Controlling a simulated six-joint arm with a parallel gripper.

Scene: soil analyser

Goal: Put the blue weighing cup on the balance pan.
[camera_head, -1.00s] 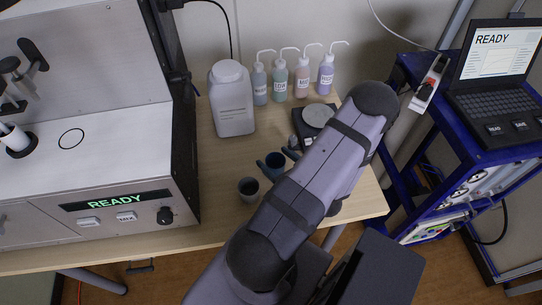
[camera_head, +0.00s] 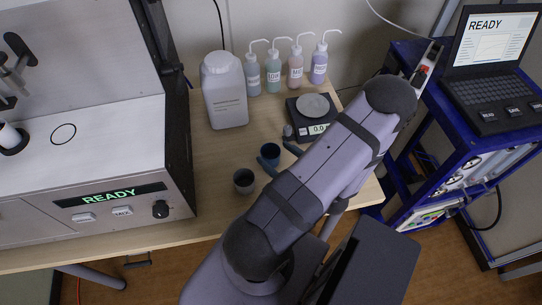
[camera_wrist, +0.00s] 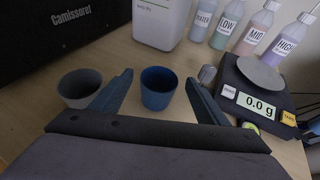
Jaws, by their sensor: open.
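The blue weighing cup (camera_head: 271,152) stands upright on the bench, left of my arm. In the wrist view the blue cup (camera_wrist: 158,90) stands between my gripper's fingers (camera_wrist: 159,76), with visible gaps at both sides. My gripper (camera_head: 277,153) is open and holds nothing. The black balance (camera_head: 296,116) stands behind and to the right of the cup. Its round grey pan (camera_head: 312,105) is empty, and its display reads 0.0 g in the wrist view (camera_wrist: 257,105). My arm hides part of the bench in the head view.
A grey cup (camera_head: 244,180) stands just left of the blue cup, near the left finger. A white jug (camera_head: 225,95) and several wash bottles (camera_head: 273,72) stand at the back. The analyser (camera_head: 110,160) bounds the left. A blue cart (camera_head: 440,130) with a laptop stands right.

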